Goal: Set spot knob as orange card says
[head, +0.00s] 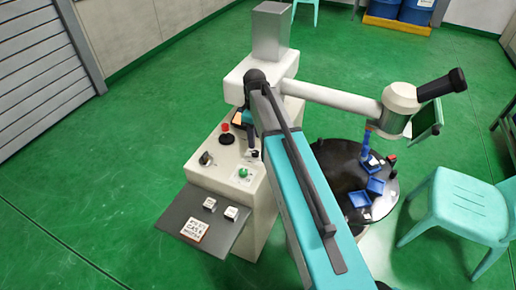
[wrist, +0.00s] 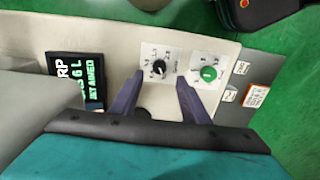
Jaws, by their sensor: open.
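A black knob (wrist: 159,69) sits on a white plate with numbers around it; it also shows in the head view (head: 253,154). A light line on it seems to point toward the plate's upper left; the numbers are too small to read. My gripper (wrist: 160,78) is open, its two purple fingers on either side of this knob in the picture; contact cannot be told. The orange-edged card (head: 195,230) lies on the grey shelf and shows at the right of the wrist view (wrist: 257,97); its print is not readable. I cannot read which knob is labelled spot.
A green knob or button (wrist: 208,74) is close to the right finger. A second black knob (head: 205,158), a red-topped control (head: 226,128) and a lit display (wrist: 75,80) are on the console. Two white blocks (head: 231,213) lie on the grey shelf (head: 180,215).

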